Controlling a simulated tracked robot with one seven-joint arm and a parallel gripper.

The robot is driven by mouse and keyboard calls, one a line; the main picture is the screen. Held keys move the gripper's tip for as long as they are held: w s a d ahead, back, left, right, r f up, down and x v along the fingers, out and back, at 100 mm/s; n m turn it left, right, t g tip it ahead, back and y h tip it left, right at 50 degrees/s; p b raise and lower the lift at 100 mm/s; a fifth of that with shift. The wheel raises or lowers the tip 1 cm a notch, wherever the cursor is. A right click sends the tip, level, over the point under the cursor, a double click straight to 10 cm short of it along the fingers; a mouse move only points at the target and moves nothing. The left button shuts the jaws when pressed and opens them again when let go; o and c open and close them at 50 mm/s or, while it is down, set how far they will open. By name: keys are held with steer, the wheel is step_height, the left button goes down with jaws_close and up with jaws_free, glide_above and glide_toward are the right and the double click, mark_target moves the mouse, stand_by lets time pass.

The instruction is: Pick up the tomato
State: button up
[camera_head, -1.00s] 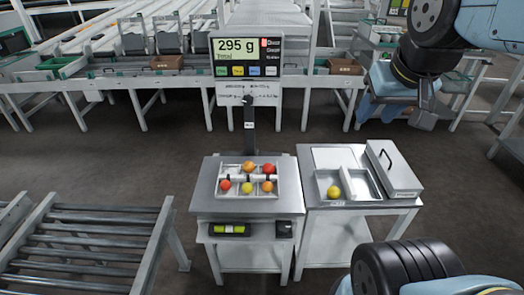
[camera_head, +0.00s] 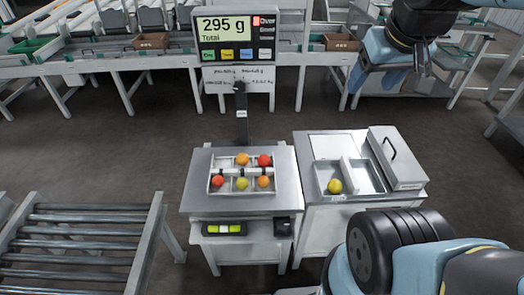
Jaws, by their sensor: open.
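Several tomatoes sit in the compartments of a white tray (camera_head: 212,190) on the scale: a red one (camera_head: 218,181) front left, a yellow-green one (camera_head: 242,184) front middle, an orange one (camera_head: 263,181) front right, and orange (camera_head: 242,159) and red (camera_head: 264,160) ones behind. Another yellow tomato (camera_head: 334,186) lies in the left compartment of a steel bin (camera_head: 352,197) on the table to the right. The frames do not show which one the task names. My gripper (camera_head: 394,78) is open and empty at the upper right, apart from all tomatoes.
The scale's display (camera_head: 237,37) reads 295 g on a post behind the tray. A grey lidded box (camera_head: 399,170) with a handle stands right of the bin. A roller conveyor (camera_head: 85,240) is at the lower left. Conveyor lines with brown boxes (camera_head: 150,41) run along the back. Dark floor lies between.

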steer(key=o, duration=0.3)
steer(key=w+f+n, duration=0.1)
steer(key=w+n, duration=0.1)
steer(key=w+a+f+n+g+h, duration=0.1)
steer(key=w+f+n, duration=0.1)
steer(key=w+n, duration=0.1)
steer(key=w+f+n+h, duration=0.1)
steer(key=w+n, duration=0.1)
steer(key=w, duration=0.1)
steer(key=shift+w+a+f+g, duration=0.1)
steer(key=shift+a+f+g, duration=0.15)
steer(key=shift+g, duration=0.15)
steer(key=shift+o, duration=0.2)
steer(key=n+g+y, duration=0.2)
steer(key=n+g, duration=0.2)
steer(key=n, duration=2.3)
glide_above(264, 157)
step_height(264, 157, down, 28)
steer(key=r, duration=0.1)
step_height(264, 157, down, 14)
steer(key=shift+r, duration=0.25)
